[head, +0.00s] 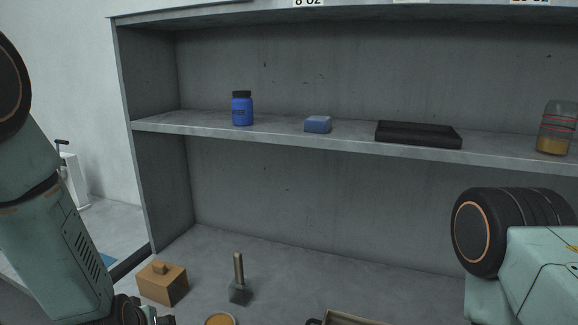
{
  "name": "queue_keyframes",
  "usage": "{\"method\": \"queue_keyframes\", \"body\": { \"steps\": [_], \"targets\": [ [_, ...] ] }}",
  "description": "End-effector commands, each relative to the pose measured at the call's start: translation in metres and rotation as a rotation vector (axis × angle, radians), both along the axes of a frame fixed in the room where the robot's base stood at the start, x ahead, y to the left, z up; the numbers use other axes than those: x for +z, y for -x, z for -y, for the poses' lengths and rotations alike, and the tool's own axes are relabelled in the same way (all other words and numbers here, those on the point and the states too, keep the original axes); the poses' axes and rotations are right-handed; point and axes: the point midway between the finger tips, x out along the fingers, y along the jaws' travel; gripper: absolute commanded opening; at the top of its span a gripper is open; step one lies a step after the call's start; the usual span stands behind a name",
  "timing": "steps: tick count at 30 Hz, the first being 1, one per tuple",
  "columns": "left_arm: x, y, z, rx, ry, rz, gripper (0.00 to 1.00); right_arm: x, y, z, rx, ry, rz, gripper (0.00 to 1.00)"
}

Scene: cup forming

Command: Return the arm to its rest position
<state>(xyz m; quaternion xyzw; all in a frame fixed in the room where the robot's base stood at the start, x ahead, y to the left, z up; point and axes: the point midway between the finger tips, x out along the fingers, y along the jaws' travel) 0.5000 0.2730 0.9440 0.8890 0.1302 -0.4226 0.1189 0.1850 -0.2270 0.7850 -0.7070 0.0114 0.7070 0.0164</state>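My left arm (50,245) comes down along the left side of the view. The top of its wrist and a small part of the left gripper (150,316) show at the bottom edge; the fingertips are cut off, so I cannot tell whether it is open or shut. My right arm (540,275) shows at the lower right with a black joint and pale green link. Its gripper is out of view.
A shelf (280,138) holds a blue jar (242,109), a blue block (318,124), a black tray (418,135) and a glass jar (556,128). Below are a wooden box (163,284), a wooden-handled tool (239,280), a round container (220,320) and a wooden tray (345,317).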

Motion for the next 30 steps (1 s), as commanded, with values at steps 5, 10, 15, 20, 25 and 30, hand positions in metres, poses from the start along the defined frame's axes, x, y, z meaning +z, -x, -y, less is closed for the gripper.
{"method": "queue_keyframes", "body": {
  "steps": [5, 10, 15, 20, 25, 30],
  "targets": [
    [-0.094, 0.083, 0.019, -0.148, -0.025, -0.174, 0.59, -0.030, 0.000, 0.000, 0.000, 0.000, 0.000, 0.40],
    [-0.161, 0.170, 0.036, -0.263, -0.008, -0.351, 0.59, -0.053, 0.000, 0.000, 0.000, 0.000, 0.000, 0.40],
    [-0.213, 0.256, 0.045, -0.319, 0.022, -0.538, 0.59, -0.077, 0.000, 0.000, 0.000, 0.000, 0.000, 0.40],
    [-0.246, 0.302, 0.045, -0.328, 0.032, -0.643, 0.59, -0.093, 0.000, 0.000, 0.000, 0.000, 0.000, 0.40],
    [-0.254, 0.316, 0.045, -0.327, 0.037, -0.676, 0.59, -0.095, 0.000, 0.000, 0.000, 0.000, 0.000, 0.40],
    [-0.253, 0.316, 0.045, -0.326, 0.037, -0.675, 0.59, -0.094, 0.000, 0.000, 0.000, 0.000, 0.000, 0.40]
  ]
}}
